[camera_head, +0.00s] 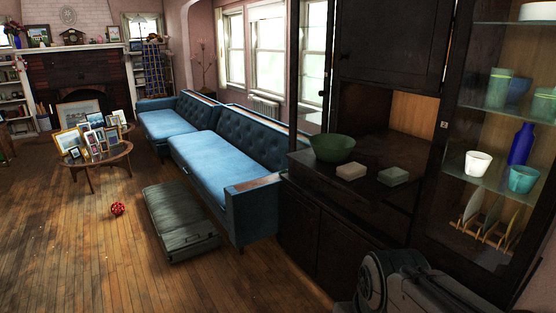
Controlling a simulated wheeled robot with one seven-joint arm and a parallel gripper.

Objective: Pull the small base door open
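The dark wooden cabinet stands at the right in the head view. Its base has door panels below the counter: a narrow left one (298,228) and a wider one (340,254) to its right. Both look shut, lying flush with the cabinet front. I cannot tell for certain which is the small base door, and no handle is clear in the dark. Part of my arm shows at the bottom right and hides the lower right of the cabinet base. My gripper is not in view.
A green bowl (332,148) and two small boxes, one beige (351,171) and one grey-green (393,176), stand on the counter. Glass shelves at right hold cups and a blue vase (521,144). A blue sofa (221,160) and grey case (180,220) lie left; wooden floor (110,270) is open.

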